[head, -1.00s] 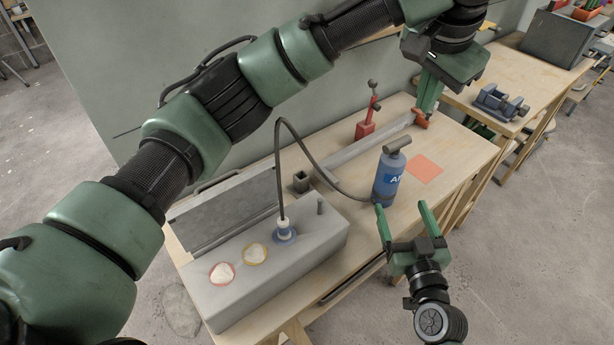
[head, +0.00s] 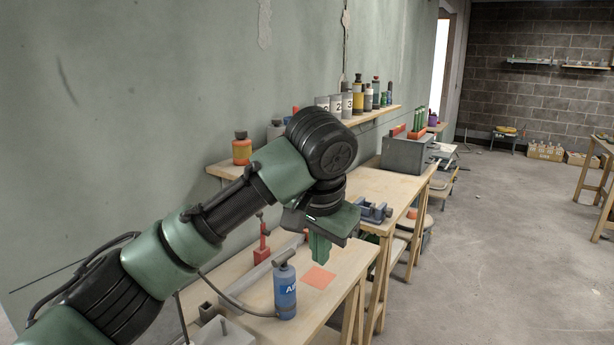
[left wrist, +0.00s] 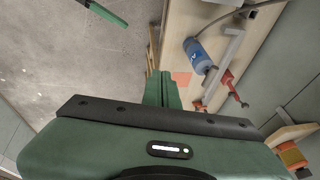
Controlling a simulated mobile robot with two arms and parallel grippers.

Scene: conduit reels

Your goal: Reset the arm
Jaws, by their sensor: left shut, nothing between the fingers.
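My left arm reaches in from the lower left in the head view and bends down at the wrist. My left gripper (head: 320,258) points down, shut and empty, over the back part of the near workbench (head: 240,292). In the left wrist view its green fingers (left wrist: 165,82) are together with nothing between them. Part of a green finger of my right gripper (left wrist: 103,12) shows at the top left of the left wrist view. The rest of it is out of the picture, and the head view does not show it.
A wall shelf (head: 382,113) carries bottles and numbered cans behind my arm. A blue-grey vise (head: 374,212) sits on the bench beyond. Open floor lies right.

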